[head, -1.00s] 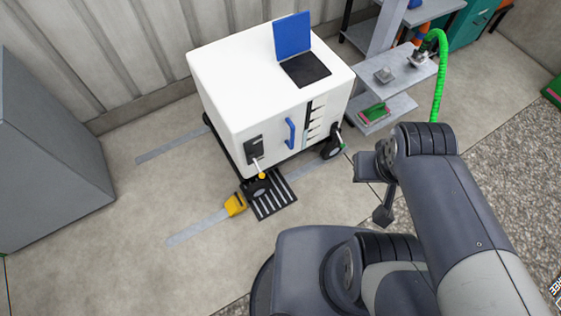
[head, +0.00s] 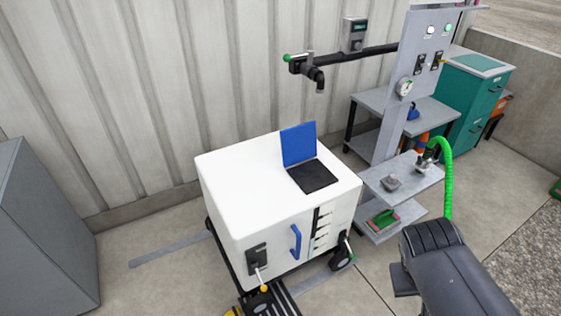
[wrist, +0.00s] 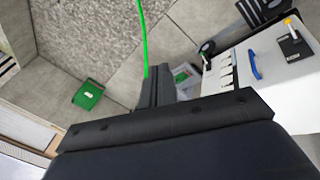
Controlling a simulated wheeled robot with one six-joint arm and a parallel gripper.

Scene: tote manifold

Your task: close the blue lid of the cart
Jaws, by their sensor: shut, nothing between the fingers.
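The white cart (head: 245,185) stands on the floor in the head view. Its blue lid (head: 299,144) stands open, tilted up at the back edge of a dark opening (head: 314,177) in the cart's top. In the wrist view part of the cart (wrist: 285,75) shows at the upper right, with its blue handle (wrist: 254,65); the lid is not visible there. My gripper (wrist: 157,86) shows dark in the wrist view, its fingers together and empty, apart from the cart.
A grey station (head: 395,125) with shelves and a green hose (head: 447,185) stands right of the cart. A black pipe (head: 345,56) reaches out above and behind the cart. A grey cabinet (head: 45,230) stands at the left. Floor is clear between cabinet and cart.

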